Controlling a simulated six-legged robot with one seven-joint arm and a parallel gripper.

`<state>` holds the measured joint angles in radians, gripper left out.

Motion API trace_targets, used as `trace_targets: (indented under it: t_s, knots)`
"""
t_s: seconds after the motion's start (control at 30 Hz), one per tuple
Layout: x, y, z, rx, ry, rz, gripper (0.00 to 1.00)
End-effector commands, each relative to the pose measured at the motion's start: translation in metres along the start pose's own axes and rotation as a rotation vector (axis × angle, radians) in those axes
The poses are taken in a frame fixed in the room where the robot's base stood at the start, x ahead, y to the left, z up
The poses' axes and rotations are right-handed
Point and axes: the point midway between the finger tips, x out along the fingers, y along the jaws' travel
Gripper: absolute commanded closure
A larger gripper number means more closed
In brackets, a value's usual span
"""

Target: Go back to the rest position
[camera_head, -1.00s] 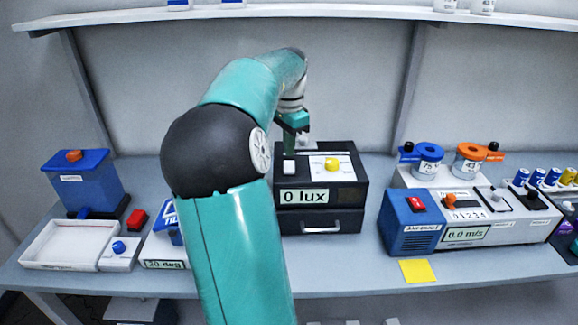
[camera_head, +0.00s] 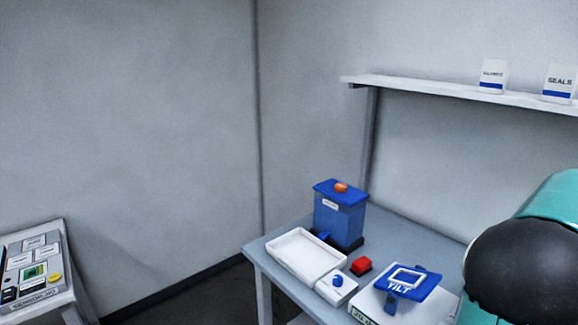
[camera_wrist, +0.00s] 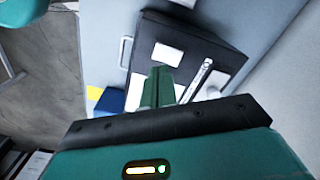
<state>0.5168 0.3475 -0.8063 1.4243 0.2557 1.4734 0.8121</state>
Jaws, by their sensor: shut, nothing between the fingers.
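My gripper (camera_wrist: 160,72) shows in the wrist view with its green fingers together and nothing between them. It is over or in front of the black box (camera_wrist: 222,52), which has a pale label (camera_wrist: 168,54) and a drawer handle (camera_wrist: 125,51). The gap between the fingertips and the box cannot be told. In the head view only part of my arm shows at the right edge, and my gripper is out of that picture.
The head view shows a bench with a white tray (camera_head: 272,249), a blue container (camera_head: 340,218), a red button (camera_head: 361,266) and a blue tilt frame (camera_head: 408,287). A shelf (camera_head: 420,89) hangs above. A side table (camera_head: 62,302) stands far left. Floor is clear between.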

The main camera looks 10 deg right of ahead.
Motion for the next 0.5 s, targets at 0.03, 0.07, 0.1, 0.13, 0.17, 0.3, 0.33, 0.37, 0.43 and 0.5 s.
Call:
trace_targets:
  t_s: [0.03, 0.07, 0.1, 0.13, 0.17, 0.3, 0.33, 0.37, 0.43, 0.5]
  knots:
    - [0.0, 0.0, 0.009, -0.032, -0.01, -0.011, 1.0]
    - [-0.001, -0.001, 0.017, -0.058, -0.017, -0.019, 1.0]
    - [0.0, -0.001, 0.03, -0.106, -0.027, -0.033, 1.0]
    - [0.0, -0.001, 0.042, -0.148, -0.036, -0.046, 1.0]
    - [0.0, -0.001, 0.055, -0.197, -0.045, -0.06, 1.0]
    - [0.001, 0.007, 0.131, -0.475, -0.077, -0.136, 1.0]
    - [0.001, 0.01, 0.147, -0.539, -0.081, -0.151, 1.0]
    - [0.001, 0.014, 0.164, -0.602, -0.082, -0.167, 1.0]
    - [0.001, 0.025, 0.203, -0.752, -0.083, -0.204, 1.0]
    - [0.002, 0.04, 0.24, -0.902, -0.075, -0.241, 1.0]
